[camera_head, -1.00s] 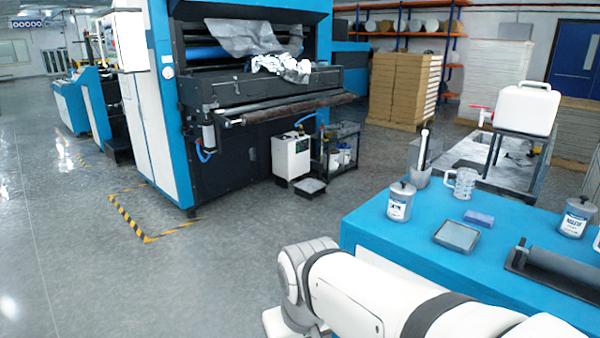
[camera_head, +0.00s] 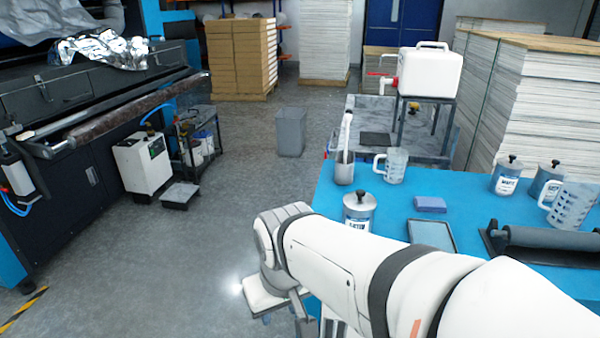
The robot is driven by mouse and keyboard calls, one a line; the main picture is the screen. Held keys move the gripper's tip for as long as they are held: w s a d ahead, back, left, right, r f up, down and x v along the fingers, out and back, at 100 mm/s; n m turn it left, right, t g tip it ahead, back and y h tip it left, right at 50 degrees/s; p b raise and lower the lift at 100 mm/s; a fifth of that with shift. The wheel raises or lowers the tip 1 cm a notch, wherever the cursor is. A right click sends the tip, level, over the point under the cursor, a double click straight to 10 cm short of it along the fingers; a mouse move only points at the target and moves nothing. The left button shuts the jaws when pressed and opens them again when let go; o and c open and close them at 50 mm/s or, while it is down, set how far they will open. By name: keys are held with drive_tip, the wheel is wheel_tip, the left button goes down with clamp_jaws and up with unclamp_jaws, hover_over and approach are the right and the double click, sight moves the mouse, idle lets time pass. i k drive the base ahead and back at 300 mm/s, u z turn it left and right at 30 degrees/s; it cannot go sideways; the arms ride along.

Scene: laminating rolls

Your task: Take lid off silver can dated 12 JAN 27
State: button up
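Three silver cans with dark-knobbed lids stand on the blue-topped table (camera_head: 385,195). One can (camera_head: 359,213) is near the table's left edge, just behind my arm, which hides its base. A second can (camera_head: 506,178) and a third can (camera_head: 546,180) stand close together at the far right. All three lids appear to be on. The labels are too small to read, so I cannot tell which can is dated 12 JAN 27. My white arm crosses the lower right, bent down beside the table's left edge. I cannot make out my gripper's fingers.
On the table are a clear mug (camera_head: 392,165), a metal pot (camera_head: 344,168) with a pale tool, a blue block (camera_head: 430,204), a grey tray (camera_head: 431,235), a dark roller (camera_head: 550,243) and a measuring jug (camera_head: 572,207).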

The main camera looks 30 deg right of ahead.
sight(359, 200)
drive_tip(key=z, duration=0.45)
drive_tip(key=i, duration=0.7)
drive_tip(key=z, duration=0.3)
drive_tip(key=k, duration=0.95)
drive_tip(key=z, duration=0.15)
drive_tip(key=i, duration=0.9)
